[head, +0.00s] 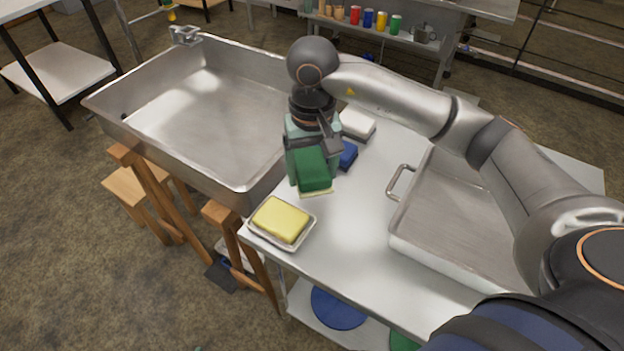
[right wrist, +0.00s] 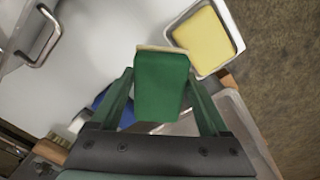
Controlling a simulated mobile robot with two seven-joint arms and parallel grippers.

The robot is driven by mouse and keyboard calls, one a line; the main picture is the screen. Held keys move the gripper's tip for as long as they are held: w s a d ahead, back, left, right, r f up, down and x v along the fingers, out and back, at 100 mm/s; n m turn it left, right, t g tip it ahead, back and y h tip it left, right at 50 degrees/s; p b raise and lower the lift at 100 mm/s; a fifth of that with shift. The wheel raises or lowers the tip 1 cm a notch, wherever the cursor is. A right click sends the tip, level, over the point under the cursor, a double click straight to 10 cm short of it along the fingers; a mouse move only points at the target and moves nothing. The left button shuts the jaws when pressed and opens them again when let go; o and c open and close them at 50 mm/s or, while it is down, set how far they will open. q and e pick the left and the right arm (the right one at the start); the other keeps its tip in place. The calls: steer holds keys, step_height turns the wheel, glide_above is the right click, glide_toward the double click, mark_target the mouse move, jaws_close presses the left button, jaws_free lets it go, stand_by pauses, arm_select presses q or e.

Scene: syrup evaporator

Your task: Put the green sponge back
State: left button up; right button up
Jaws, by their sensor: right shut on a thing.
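My right gripper (head: 308,160) is shut on the green sponge (head: 314,170) above the metal table (head: 350,232), near its left edge. The sponge is dark green with a thin pale layer on its far face. In the right wrist view the green sponge (right wrist: 162,88) sits between the two fingers (right wrist: 162,92). A yellow sponge (head: 281,219) lies in a small shallow tray (head: 309,227) at the table's near left corner, just in front of the held sponge. Whether the green sponge touches the table is unclear. My left gripper is out of view.
A blue block (head: 348,154) and a white block (head: 358,124) sit behind my gripper, partly hidden. A large steel pan (head: 190,165) adjoins on the left. Another handled metal pan (head: 440,248) stands to the right. The table's middle strip is clear.

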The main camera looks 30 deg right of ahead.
mark_target(312, 156)
steer(key=w+f, duration=0.1)
steer(key=w+d+f, duration=0.1)
steer(key=f, duration=0.1)
steer(key=shift+w+d+f, duration=0.15)
steer(key=shift+w+f, duration=0.05)
steer(key=shift+w+d+f, duration=0.1)
steer(key=shift+w+f, duration=0.1)
steer(key=shift+f, duration=1.55)
steer(key=shift+f, duration=0.25)
steer(key=o, duration=1.1)
steer(key=shift+r, duration=0.1)
steer(key=shift+c, duration=0.2)
steer(key=shift+r, duration=0.1)
steer(key=shift+r, duration=0.25)
step_height(312, 156, up, 12)
steer(key=shift+f, duration=0.15)
